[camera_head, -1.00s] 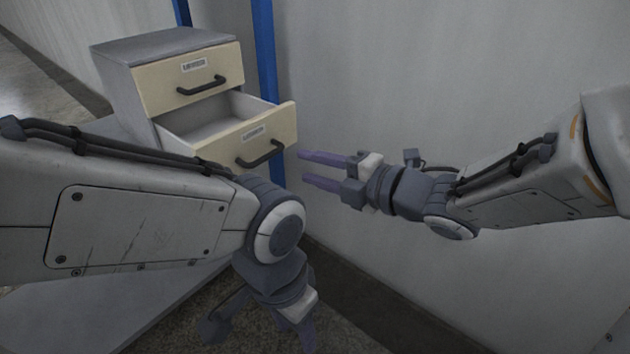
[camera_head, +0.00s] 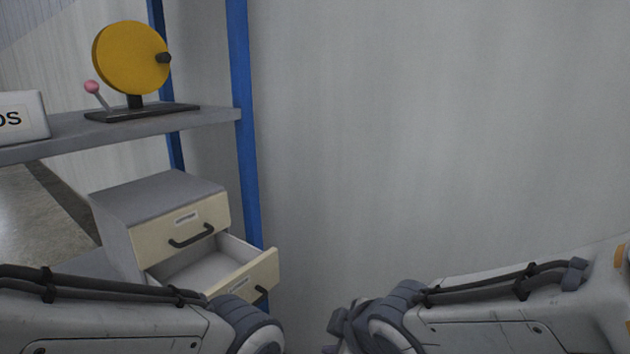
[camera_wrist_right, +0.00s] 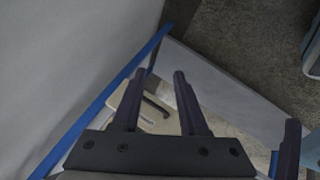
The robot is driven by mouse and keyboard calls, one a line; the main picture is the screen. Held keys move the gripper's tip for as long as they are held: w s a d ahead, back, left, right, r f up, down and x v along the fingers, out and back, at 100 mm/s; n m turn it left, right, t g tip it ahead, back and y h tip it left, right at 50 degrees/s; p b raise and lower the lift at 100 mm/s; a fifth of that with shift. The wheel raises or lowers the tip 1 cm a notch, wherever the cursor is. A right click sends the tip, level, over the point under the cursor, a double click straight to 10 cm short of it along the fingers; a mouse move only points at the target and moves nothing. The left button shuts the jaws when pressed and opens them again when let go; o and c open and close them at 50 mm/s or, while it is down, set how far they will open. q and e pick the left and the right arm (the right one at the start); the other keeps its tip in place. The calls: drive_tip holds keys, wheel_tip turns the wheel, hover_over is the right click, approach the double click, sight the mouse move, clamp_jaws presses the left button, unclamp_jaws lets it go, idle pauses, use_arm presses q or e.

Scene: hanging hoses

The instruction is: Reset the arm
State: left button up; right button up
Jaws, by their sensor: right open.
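My right arm (camera_head: 500,315) comes in low from the right in the head view, with its wrist at the bottom edge and its fingertips out of sight. In the right wrist view my right gripper (camera_wrist_right: 157,84) is open, with nothing between its fingers. Beyond them lies a cream drawer front (camera_wrist_right: 150,115) with a dark handle. My left arm (camera_head: 110,325) lies along the bottom left of the head view, and its gripper is below that frame. Dark purple finger-like parts at the right of the wrist view look like my left gripper (camera_wrist_right: 285,150); its opening is unclear.
A grey cabinet (camera_head: 155,197) has its upper drawer (camera_head: 182,222) closed and its lower drawer (camera_head: 255,280) pulled out. Above it a shelf (camera_head: 60,135) holds a yellow disc (camera_head: 130,58) on a stand and a white box (camera_head: 20,117). A blue post (camera_head: 241,80) stands before the bare wall.

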drive_tip(key=s+d+r+m+g+h+p, duration=0.1)
drive_tip(key=s+r+m+g+p, duration=0.3)
drive_tip(key=s, duration=0.4)
drive_tip(key=s+r+m+g+h+p, duration=0.1)
drive_tip(key=s+r+m+g+p, duration=0.25)
drive_tip(key=s, duration=0.55)
use_arm(q)
wheel_tip(320, 180, up, 46)
drive_tip(key=p, duration=3.6)
drive_tip(key=shift+f, duration=0.2)
use_arm(e)
wheel_tip(320, 180, up, 35)
drive_tip(key=shift+w+d+f, duration=0.15)
drive_tip(key=shift+w+d, duration=0.1)
drive_tip(key=shift+n, duration=0.25)
drive_tip(key=shift+a, duration=0.1)
